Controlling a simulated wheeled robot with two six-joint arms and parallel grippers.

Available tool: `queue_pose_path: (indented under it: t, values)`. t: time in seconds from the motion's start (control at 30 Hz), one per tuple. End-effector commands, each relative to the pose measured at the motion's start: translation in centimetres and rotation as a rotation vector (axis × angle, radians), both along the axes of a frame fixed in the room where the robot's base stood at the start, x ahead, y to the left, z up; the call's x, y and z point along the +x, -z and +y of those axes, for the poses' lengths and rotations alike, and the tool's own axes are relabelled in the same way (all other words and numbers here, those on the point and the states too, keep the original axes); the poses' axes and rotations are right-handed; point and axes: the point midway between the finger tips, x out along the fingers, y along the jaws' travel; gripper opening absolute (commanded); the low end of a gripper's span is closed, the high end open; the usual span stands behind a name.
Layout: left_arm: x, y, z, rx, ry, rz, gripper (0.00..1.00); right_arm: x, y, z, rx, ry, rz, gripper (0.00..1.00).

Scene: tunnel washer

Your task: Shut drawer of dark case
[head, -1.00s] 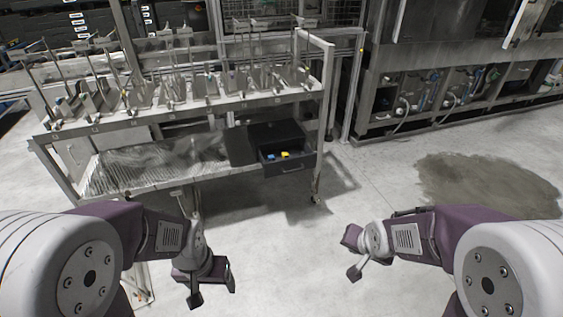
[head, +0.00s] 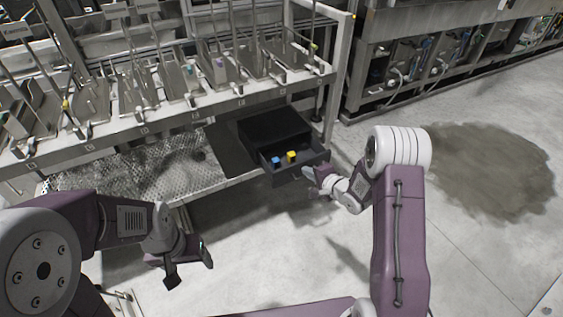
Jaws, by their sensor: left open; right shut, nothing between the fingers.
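The dark case (head: 268,127) sits on the lower shelf of the metal rack, at its right end. Its drawer (head: 290,173) is pulled out toward me. A blue block (head: 276,160) and a yellow block (head: 292,156) lie inside it. My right gripper (head: 312,180) is shut and empty, close to the right front corner of the drawer. I cannot tell whether it touches the drawer front. My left gripper (head: 190,270) is open and empty, low in front of the rack and apart from the case.
The rack's lower mesh shelf (head: 120,172) is mostly bare left of the case. The upper shelf (head: 150,118) carries several metal holders with upright rods. A dark wet patch (head: 490,170) lies on the floor at right. Machine cabinets (head: 430,60) stand behind.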

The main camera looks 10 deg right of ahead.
Motion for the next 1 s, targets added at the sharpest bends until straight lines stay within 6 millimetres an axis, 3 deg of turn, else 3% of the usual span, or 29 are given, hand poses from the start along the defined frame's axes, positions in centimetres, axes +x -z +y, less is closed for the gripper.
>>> queue_pose_path:
  t: [0.03, 0.17, 0.43, 0.57, 0.6, 0.8, 0.9, 1.0]
  values:
    - [0.0, 0.5, 0.0, 0.000, 0.000, 0.000, 0.73, -0.5, 2.1, -0.7, 0.007, 0.017, 0.029, 0.00]
    - [0.0, 0.8, 0.0, 0.000, 0.000, 0.001, 0.73, -1.5, 4.8, -1.8, 0.020, 0.044, 0.079, 0.00]
    - [0.0, -0.1, 0.0, 0.000, 0.000, 0.001, 0.73, -1.1, 5.1, -2.1, 0.020, 0.055, 0.085, 0.00]
    - [0.0, -2.1, 0.0, 0.000, 0.000, 0.000, 0.73, 0.6, 5.9, -1.4, 0.019, 0.053, 0.086, 0.00]
    - [0.0, -0.5, 0.0, 0.000, 0.000, -0.001, 0.73, 1.4, 7.3, -1.1, 0.019, 0.052, 0.082, 0.00]
    - [0.0, 1.2, 0.0, 0.000, 0.000, 0.001, 0.73, 5.0, 9.7, 0.2, 0.018, 0.053, 0.081, 0.00]
    - [0.0, 2.0, 0.0, 0.000, 0.000, 0.001, 0.73, 6.7, 10.6, 0.8, 0.018, 0.053, 0.080, 0.00]
    - [0.0, 2.4, 0.0, 0.000, 0.000, 0.000, 0.73, 8.3, 10.4, 1.3, 0.019, 0.054, 0.080, 0.00]
